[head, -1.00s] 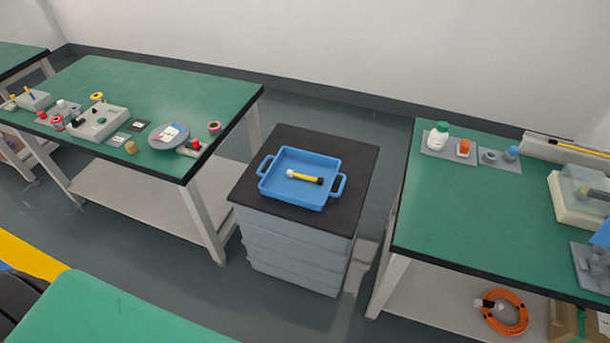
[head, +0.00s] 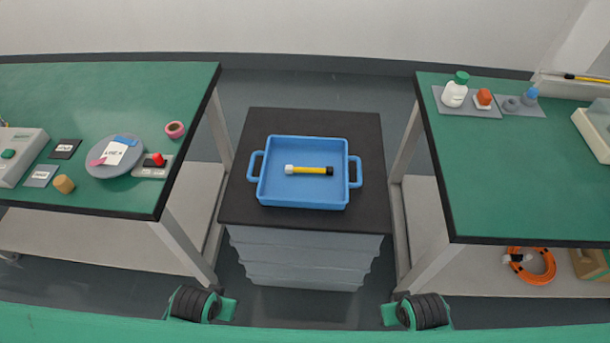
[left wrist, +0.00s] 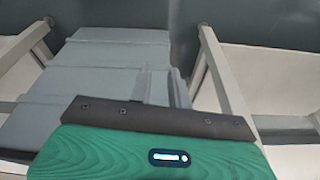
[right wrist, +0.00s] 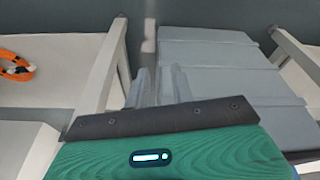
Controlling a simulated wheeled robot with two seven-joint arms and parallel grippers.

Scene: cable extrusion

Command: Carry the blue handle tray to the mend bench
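The blue handle tray (head: 303,199) sits flat on the black top of a grey drawer cabinet, centred in the head view. Its two loop handles stick out left (head: 255,166) and right (head: 355,171). A yellow stick with a white end and a black end (head: 310,170) lies in it. My left gripper (left wrist: 160,88) and right gripper (right wrist: 158,86) show in their wrist views with fingers apart and nothing between them, in front of the grey cabinet's side. No sign marks which green bench is the mend bench.
A green bench (head: 180,90) with a grey disc (head: 105,172) and pink tape roll (head: 175,129) stands left. Another green bench (head: 480,190) with bottles stands right, an orange cable coil (head: 536,266) beneath it. Narrow floor gaps separate the cabinet (head: 300,262) from both benches.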

